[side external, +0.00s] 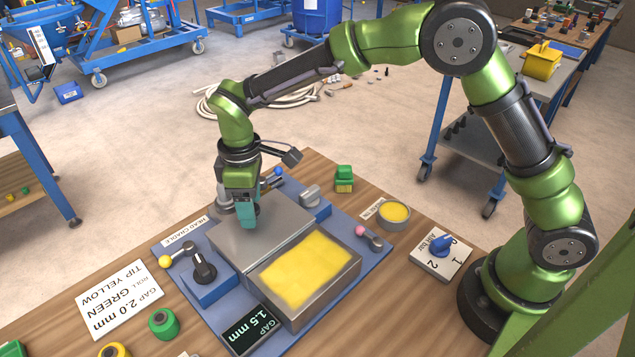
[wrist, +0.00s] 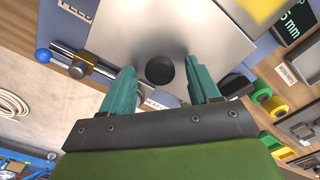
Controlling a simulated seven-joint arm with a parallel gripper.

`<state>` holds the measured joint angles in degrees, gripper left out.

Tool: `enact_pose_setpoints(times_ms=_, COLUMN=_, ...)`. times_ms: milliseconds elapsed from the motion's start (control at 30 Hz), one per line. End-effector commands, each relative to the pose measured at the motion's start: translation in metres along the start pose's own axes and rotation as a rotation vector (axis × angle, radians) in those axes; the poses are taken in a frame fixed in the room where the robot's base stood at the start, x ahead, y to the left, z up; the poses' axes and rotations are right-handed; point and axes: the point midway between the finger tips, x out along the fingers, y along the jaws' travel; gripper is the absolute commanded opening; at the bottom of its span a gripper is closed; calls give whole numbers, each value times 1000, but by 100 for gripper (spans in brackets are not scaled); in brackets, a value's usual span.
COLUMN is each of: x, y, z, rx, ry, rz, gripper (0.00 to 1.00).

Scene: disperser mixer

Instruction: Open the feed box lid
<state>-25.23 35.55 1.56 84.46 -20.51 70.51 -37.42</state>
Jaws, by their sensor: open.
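A flat grey metal lid plate (side external: 255,235) lies on the blue machine base, beside an open metal box (side external: 325,297) filled with yellow material. In the wrist view the grey plate (wrist: 205,28) fills the upper middle and carries a round black knob (wrist: 160,70). My gripper (side external: 245,222) is over the plate's far part in the side view, pointing down. In the wrist view my gripper (wrist: 159,78) is open, its two teal fingers on either side of the knob, with gaps to it. The knob is hidden behind the fingers in the side view.
Around the plate are a black knob block (side external: 205,272), a yellow-tipped lever (side external: 178,252), a grey knob block (side external: 311,200), a pink-tipped lever (side external: 370,238) and a gap display (side external: 250,328). A round yellow-filled dish (side external: 394,213) and a blue-handled selector (side external: 441,247) stand right.

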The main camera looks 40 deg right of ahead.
Motion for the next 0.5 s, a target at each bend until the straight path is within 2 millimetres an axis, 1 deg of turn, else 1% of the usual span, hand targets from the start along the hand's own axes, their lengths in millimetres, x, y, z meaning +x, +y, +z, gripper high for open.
enact_pose_setpoints(times_ms=133, x=0, y=0, z=0, rx=0, ry=0, rz=0, gripper=61)
enact_pose_setpoints(times_ms=167, x=0, y=0, z=0, rx=0, ry=0, rz=0, gripper=58)
enact_pose_setpoints(times_ms=500, x=0, y=0, z=0, rx=0, ry=0, rz=0, gripper=6)
